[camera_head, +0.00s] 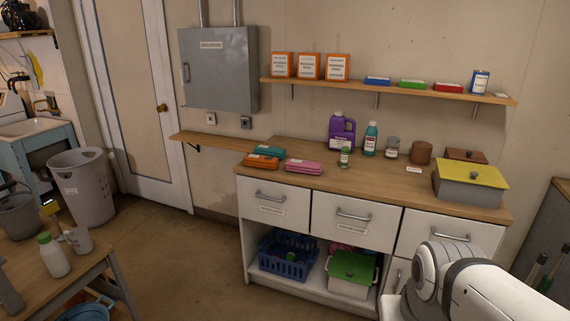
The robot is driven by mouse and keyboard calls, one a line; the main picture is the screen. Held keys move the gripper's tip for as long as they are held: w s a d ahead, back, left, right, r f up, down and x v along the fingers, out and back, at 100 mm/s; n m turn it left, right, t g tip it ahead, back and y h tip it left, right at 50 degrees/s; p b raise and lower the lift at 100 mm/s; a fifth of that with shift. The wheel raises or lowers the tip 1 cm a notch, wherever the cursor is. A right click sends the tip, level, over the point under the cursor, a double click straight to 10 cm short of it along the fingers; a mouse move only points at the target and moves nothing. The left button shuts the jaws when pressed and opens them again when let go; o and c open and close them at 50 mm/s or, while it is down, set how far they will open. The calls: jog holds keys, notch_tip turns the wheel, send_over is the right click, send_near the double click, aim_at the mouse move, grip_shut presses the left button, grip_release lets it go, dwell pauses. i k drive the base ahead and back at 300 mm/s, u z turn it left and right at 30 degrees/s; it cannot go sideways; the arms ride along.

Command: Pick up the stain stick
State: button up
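No thing in view can be told for certain as the stain stick. A small bottle with a green cap and a pale label (345,156) stands upright near the front of the wooden counter. Behind it are a purple jug (342,132), a teal bottle (370,139) and a grey-lidded jar (391,149). A white arm of mine enters at the lower right, in front of the right-hand drawers. My gripper does not show, so its state is hidden.
The counter (310,187) also bears orange and pink cases, a brown pot (421,153) and a yellow-lidded grey box (469,183). A wall shelf (350,88) holds several boxes. A wooden table (95,268) stands at lower left. The floor between is clear.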

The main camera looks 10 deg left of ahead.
aim_at(344, 151)
jog(key=u, duration=0.4)
jog(key=i, duration=2.75)
jog(key=z, duration=0.35)
